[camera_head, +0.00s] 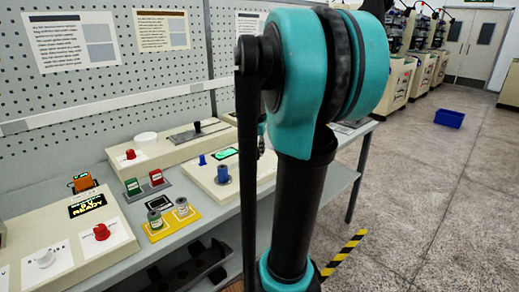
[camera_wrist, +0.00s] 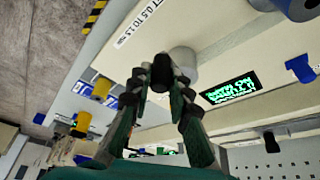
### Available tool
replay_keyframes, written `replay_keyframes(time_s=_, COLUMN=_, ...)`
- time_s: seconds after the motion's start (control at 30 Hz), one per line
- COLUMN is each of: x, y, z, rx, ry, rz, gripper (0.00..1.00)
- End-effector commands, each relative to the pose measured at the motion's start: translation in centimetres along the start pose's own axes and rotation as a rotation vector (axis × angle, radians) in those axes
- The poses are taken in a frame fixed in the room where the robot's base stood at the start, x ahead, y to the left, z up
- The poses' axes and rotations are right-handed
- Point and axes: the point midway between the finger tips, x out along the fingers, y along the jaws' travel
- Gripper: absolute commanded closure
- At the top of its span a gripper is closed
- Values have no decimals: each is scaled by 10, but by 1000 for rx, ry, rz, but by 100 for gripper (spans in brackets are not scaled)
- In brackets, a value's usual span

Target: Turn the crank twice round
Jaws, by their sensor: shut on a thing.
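In the wrist view my gripper (camera_wrist: 162,80) has its two dark fingers closed together at the tips. A small dark piece, which looks like the crank's handle (camera_wrist: 161,68), sits between the tips. A pale round hub (camera_wrist: 183,62) stands just behind the fingertips on a cream-coloured unit (camera_wrist: 215,62). The fingers hide most of the handle and any crank arm, so I cannot tell the crank's angle. In the head view my own arm covers the gripper and the crank.
A green-lit display (camera_wrist: 230,88) and a blue part (camera_wrist: 300,68) are close by in the wrist view. In the head view, the grey bench (camera_head: 120,200) carries several control boxes and a yellow tray (camera_head: 182,232). A blue bin (camera_head: 449,118) stands on the open floor.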

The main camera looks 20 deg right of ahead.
Motion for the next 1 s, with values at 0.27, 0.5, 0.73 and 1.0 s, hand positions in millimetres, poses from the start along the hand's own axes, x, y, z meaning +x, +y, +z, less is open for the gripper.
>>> replay_keyframes(time_s=0.27, x=-3, y=-12, z=7, rx=237, ry=0, rz=99, gripper=100)
replay_keyframes(time_s=0.5, x=-5, y=-23, z=11, rx=449, ry=0, rz=186, gripper=100)
replay_keyframes(time_s=0.73, x=-5, y=-32, z=12, rx=636, ry=0, rz=263, gripper=100)
replay_keyframes(time_s=1.0, x=-5, y=-40, z=12, rx=797, ry=-1, rz=329, gripper=100)
